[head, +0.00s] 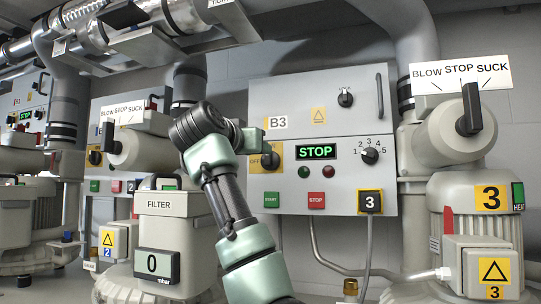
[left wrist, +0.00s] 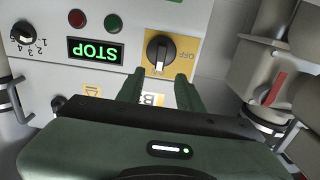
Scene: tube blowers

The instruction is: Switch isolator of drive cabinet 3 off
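Drive cabinet 3 (head: 340,95), labelled B3, is a grey box on the wall. Its isolator (head: 270,160) is a black rotary knob on a yellow plate, partly covered by my gripper in the head view. In the left wrist view, which is upside down, the isolator knob (left wrist: 158,52) stands upright, in line with the ON mark; OFF is beside it. My left gripper (head: 252,138) is in front of the cabinet. In the left wrist view its two fingers (left wrist: 158,88) are apart, with nothing between them, just short of the knob. My right gripper is not in view.
The cabinet also has a lit STOP display (head: 316,152), a numbered dial (head: 370,156), a green START button (head: 271,200) and a red STOP button (head: 316,200). Blower 3 (head: 470,195) stands at right, a filter housing (head: 165,225) at left. Pipes run overhead.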

